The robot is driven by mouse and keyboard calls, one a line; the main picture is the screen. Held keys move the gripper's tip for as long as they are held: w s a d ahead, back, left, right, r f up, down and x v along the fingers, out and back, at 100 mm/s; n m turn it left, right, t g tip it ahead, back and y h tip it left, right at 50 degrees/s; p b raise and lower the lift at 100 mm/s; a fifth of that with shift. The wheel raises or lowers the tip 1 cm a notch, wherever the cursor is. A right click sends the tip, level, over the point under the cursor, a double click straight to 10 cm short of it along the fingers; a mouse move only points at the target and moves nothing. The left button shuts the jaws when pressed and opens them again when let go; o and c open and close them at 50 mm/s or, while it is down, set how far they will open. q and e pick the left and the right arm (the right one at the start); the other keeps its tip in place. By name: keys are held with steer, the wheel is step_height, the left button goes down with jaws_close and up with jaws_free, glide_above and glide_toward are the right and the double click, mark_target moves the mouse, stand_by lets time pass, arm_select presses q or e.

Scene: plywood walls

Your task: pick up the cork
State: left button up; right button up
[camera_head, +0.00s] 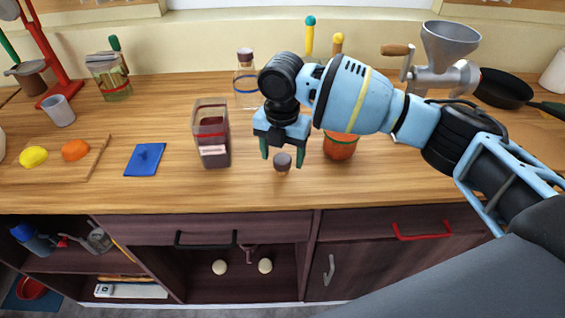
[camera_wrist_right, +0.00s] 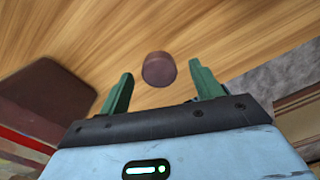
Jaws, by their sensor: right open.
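A cork (camera_head: 282,162) with a dark top and lighter lower part stands on the wooden counter near its front edge. My right gripper (camera_head: 284,160) is open, with green fingers, just above or around the cork. In the right wrist view the cork's round brown top (camera_wrist_right: 159,69) lies between and a little beyond the two fingertips of the right gripper (camera_wrist_right: 161,78). No contact between fingers and cork is visible. My left gripper is not in either view.
A tall glass container (camera_head: 211,135) stands left of the cork. An orange jar (camera_head: 340,147) stands close on the right, partly behind my arm. A corked bottle (camera_head: 245,85) stands behind. The blue cloth (camera_head: 145,159) lies farther left. The counter (camera_head: 255,190) in front is clear.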

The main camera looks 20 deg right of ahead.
step_height(320, 180, down, 2)
steer(key=shift+f, duration=0.1)
steer(key=c, duration=1.1)
steer(key=shift+o, duration=0.2)
steer(key=shift+r, duration=0.7)
step_height(320, 180, up, 2)
steer(key=shift+w+r, duration=0.1)
steer(key=shift+r, duration=0.1)
steer(key=s+d, duration=0.3)
steer(key=s, duration=0.1)
steer(key=s+d+r, duration=0.1)
steer(key=s+d, duration=0.2)
steer(key=d, duration=0.1)
steer(key=s+d, duration=0.4)
steer(key=shift+s+r, duration=0.15)
steer(key=shift+s, duration=0.2)
